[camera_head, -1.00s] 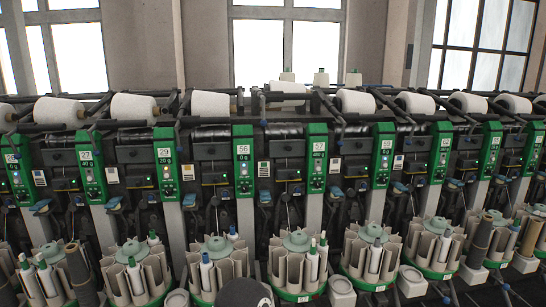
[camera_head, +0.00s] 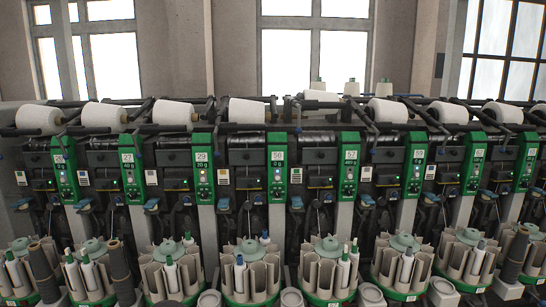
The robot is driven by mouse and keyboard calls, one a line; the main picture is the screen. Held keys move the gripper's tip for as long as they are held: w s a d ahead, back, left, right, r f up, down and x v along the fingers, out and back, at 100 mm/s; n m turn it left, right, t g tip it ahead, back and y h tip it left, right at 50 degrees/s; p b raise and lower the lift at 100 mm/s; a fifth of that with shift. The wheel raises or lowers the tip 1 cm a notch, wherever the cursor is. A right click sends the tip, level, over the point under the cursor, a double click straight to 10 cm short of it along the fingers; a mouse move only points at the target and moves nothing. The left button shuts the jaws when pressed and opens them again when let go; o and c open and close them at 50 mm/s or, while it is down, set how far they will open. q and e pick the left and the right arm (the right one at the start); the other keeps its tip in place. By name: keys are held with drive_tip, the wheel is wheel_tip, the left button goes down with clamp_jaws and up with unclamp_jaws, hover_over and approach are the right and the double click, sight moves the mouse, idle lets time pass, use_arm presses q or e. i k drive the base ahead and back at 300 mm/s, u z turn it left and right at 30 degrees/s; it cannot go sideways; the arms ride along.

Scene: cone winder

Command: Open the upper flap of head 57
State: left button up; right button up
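Head 57 is marked by a green control panel (camera_head: 349,170) reading 57, right of the picture's middle. The green panel of head 56 (camera_head: 277,165) stands to its left. Between these two panels is a dark winding unit (camera_head: 320,158) with a black cylinder across its top. The frame does not show clearly which dark part is the upper flap, or whether it is open. A white cone (camera_head: 322,96) lies above this unit, set higher than its neighbours. Neither of my grippers is in view.
Similar heads with green panels, such as 29 (camera_head: 203,170), run along the row. White yarn cones (camera_head: 246,111) lie along the top. Round magazines (camera_head: 327,262) with beige pockets and several bobbins jut out below. Windows (camera_head: 288,60) and a wall stand behind.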

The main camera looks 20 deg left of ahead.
sight(309, 155)
drive_tip(key=u, duration=0.5)
drive_tip(key=i, duration=1)
drive_tip(key=u, duration=0.05)
